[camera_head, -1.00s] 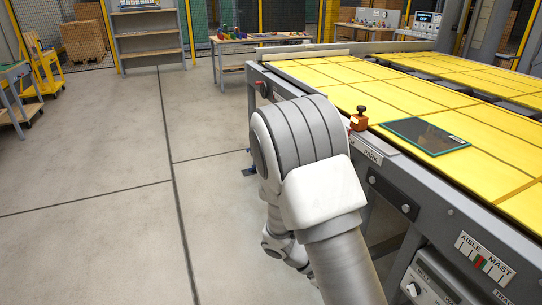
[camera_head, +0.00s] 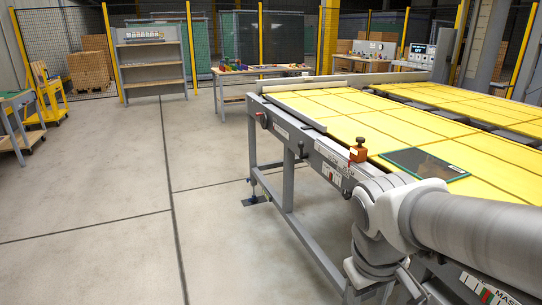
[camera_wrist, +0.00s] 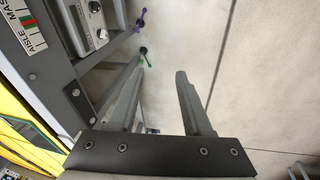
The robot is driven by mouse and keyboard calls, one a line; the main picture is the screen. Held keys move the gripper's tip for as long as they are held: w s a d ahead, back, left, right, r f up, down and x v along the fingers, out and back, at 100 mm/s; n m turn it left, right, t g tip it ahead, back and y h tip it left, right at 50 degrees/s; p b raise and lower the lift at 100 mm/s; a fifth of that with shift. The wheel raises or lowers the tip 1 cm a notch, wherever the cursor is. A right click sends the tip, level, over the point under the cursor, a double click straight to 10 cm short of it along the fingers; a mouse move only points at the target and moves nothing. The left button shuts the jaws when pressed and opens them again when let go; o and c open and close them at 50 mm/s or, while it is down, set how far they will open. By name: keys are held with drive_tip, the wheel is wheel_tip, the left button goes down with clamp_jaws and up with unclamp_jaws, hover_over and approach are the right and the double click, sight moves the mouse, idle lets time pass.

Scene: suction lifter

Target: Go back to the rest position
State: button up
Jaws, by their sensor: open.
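My gripper (camera_wrist: 162,85) is open and empty in the wrist view. Its two fingers are spread apart over the grey floor, beside the machine's side panel. In the head view my arm crosses the lower right in front of the machine table, and the gripper itself is out of sight there.
The long machine table (camera_head: 440,135) with yellow panels fills the right. The floor (camera_head: 100,190) at left is clear.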

drive_tip(key=s+a+r+m+t+p, duration=0.1)
drive_tip(key=s+r+p, duration=0.1)
drive_tip(key=r+p, duration=0.4)
drive_tip(key=s+r+m+t+y+p, duration=0.1)
drive_tip(key=r+p, duration=0.5)
drive_tip(key=r, duration=0.6)
drive_tip(key=shift+s+a+m+t+y, duration=0.35)
drive_tip(key=shift+m+t, duration=0.25)
drive_tip(key=shift+t, duration=0.2)
drive_tip(key=shift+f, duration=0.1)
idle(1.9)
